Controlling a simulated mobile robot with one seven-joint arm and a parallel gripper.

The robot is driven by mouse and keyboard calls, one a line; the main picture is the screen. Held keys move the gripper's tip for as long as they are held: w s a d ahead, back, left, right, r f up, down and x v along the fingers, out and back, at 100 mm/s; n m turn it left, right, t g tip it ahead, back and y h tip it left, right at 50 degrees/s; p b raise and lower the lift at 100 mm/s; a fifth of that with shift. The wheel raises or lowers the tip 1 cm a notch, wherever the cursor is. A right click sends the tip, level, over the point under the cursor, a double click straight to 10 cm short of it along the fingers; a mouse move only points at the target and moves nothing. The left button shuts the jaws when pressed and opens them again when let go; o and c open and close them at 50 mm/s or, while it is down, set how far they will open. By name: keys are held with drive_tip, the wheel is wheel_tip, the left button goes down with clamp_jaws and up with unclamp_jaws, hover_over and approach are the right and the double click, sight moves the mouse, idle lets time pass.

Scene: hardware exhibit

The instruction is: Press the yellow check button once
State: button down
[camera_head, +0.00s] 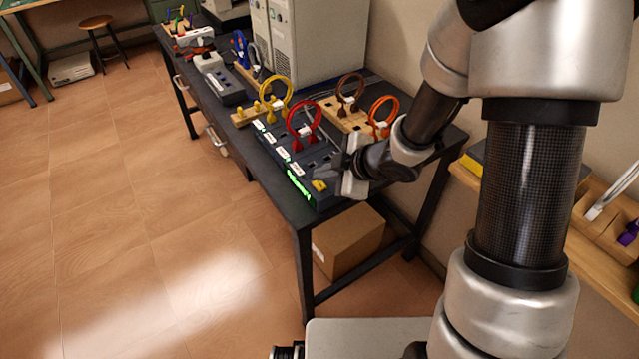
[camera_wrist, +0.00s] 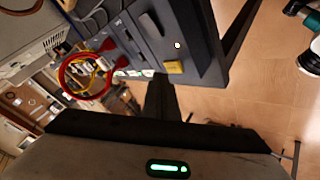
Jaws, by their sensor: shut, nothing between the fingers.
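The yellow check button (camera_head: 320,185) sits at the near end of a dark panel box (camera_head: 327,201) on the table. It also shows in the wrist view as a yellow block (camera_wrist: 174,67) on the dark panel. My gripper (camera_head: 322,172) is shut and empty, close above the panel near the button. In the wrist view the dark fingertips (camera_wrist: 160,85) reach up just below and left of the button. A gap or contact between them cannot be told.
A red cable loop (camera_head: 303,118) and an orange loop (camera_head: 383,110) stand on the panel and a wooden block beside it. A black table (camera_head: 262,170) carries these. A cardboard box (camera_head: 350,240) lies under it. Open tiled floor (camera_head: 110,200) is at the left.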

sight(324, 187)
drive_tip(key=shift+f, duration=0.1)
drive_tip(key=shift+f+b, duration=0.35)
drive_tip(key=shift+f+b, duration=0.35)
drive_tip(key=shift+f, duration=0.1)
idle(0.7)
drive_tip(key=shift+r, duration=0.1)
drive_tip(key=shift+r+p, duration=0.8)
drive_tip(key=shift+p, duration=0.05)
wheel_tip(324, 187, up, 5)
drive_tip(key=p, duration=0.5)
idle(0.7)
